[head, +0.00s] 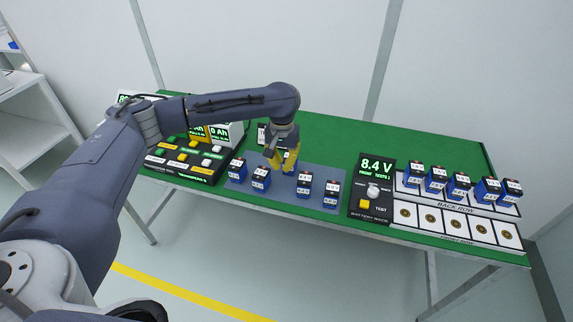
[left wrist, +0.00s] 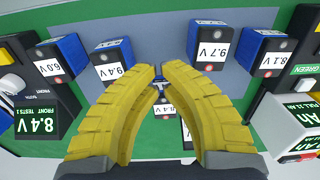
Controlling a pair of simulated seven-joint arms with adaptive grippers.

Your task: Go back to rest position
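My left gripper (head: 283,168) hangs over the blue-grey mat (head: 215,184), between two pairs of blue batteries. Its yellow fingers arch toward each other, and in the left wrist view the fingertips (left wrist: 160,76) are close together. A small blue patch shows between the tips; I cannot tell whether they hold anything. A 9.4 V battery (left wrist: 113,61) and a 9.7 V battery (left wrist: 210,44) stand apart from the fingers, on either side. A small white label (left wrist: 165,105) shows between the fingers; what it belongs to is unclear. My right gripper is not in view.
The battery tester (head: 372,188) reads 8.4 V on the right. Beyond it is a rack (head: 455,226) with several batteries in its back row. A button panel (head: 187,160) stands left of the mat. The green table (head: 340,135) is clear behind the gripper to the right.

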